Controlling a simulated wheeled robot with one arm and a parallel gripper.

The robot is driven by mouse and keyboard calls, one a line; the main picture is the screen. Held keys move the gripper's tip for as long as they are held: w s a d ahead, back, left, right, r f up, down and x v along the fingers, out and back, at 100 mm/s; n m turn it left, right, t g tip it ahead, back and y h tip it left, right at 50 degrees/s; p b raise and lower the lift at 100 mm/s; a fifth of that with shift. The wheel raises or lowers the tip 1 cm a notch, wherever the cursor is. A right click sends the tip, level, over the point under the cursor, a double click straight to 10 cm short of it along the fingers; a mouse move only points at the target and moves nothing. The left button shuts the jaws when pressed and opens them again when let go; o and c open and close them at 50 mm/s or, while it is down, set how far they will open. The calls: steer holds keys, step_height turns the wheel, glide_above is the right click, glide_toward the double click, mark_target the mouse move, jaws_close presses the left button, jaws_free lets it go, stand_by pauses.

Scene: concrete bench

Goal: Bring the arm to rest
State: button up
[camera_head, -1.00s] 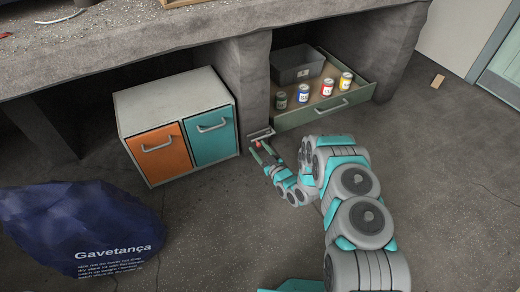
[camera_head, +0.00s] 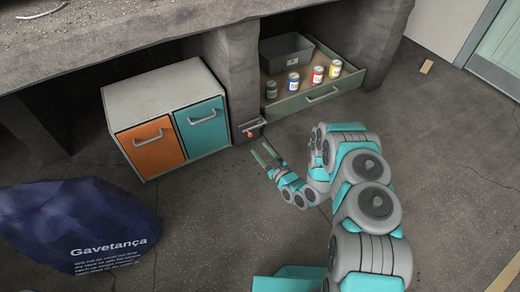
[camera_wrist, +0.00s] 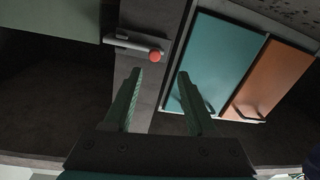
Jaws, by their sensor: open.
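My gripper (camera_head: 268,156) is open and empty, held out over the concrete floor in front of the bench pillar. In the wrist view its two green fingers (camera_wrist: 158,98) are spread apart with nothing between them. Just beyond them is a small grey bracket with a red knob (camera_wrist: 155,56) on the pillar; the red knob also shows in the head view (camera_head: 250,134). The fingertips are apart from it.
A cabinet (camera_head: 158,90) with an orange and a teal door stands left of the pillar. An open drawer (camera_head: 318,97) right of it holds a grey bin (camera_head: 286,52) and several small jars. A blue bag (camera_head: 75,225) lies at left. Floor at right is mostly clear.

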stand_by(0.3)
steer(key=w+d+r+g+h+p, duration=0.35)
steer(key=w+d+r+h, duration=0.3)
steer(key=d+r, duration=0.45)
steer(key=s+d+r+m+g+h+p, duration=0.1)
steer(key=s+d+r+m+g+h, duration=0.1)
steer(key=s+d+r, duration=0.4)
steer(key=s+d+r+m+g+h, duration=0.2)
steer(key=s+d+r+h, duration=0.15)
steer(key=r, duration=0.55)
steer(key=s+d+r+m+g+p, duration=0.1)
steer(key=s+d+r+m+g, duration=0.1)
steer(key=s+r, duration=0.55)
steer(key=s+d+r+m+g+p, duration=0.15)
steer(key=s+r, duration=0.25)
steer(key=s, duration=0.6)
steer(key=s+a+r+g, duration=0.1)
steer(key=s+r, duration=0.1)
steer(key=s, duration=0.6)
steer(key=s+a+r+m+g+p, duration=0.1)
steer(key=s+r+g, duration=0.1)
steer(key=s, duration=0.7)
steer(key=s+a+r+m+g+y+p, duration=0.1)
steer(key=s+r, duration=0.3)
steer(key=s, duration=0.5)
steer(key=shift+a+r+g, duration=0.15)
steer(key=shift+a+g, duration=0.35)
steer(key=shift+a, duration=0.05)
steer(key=shift+w, duration=0.1)
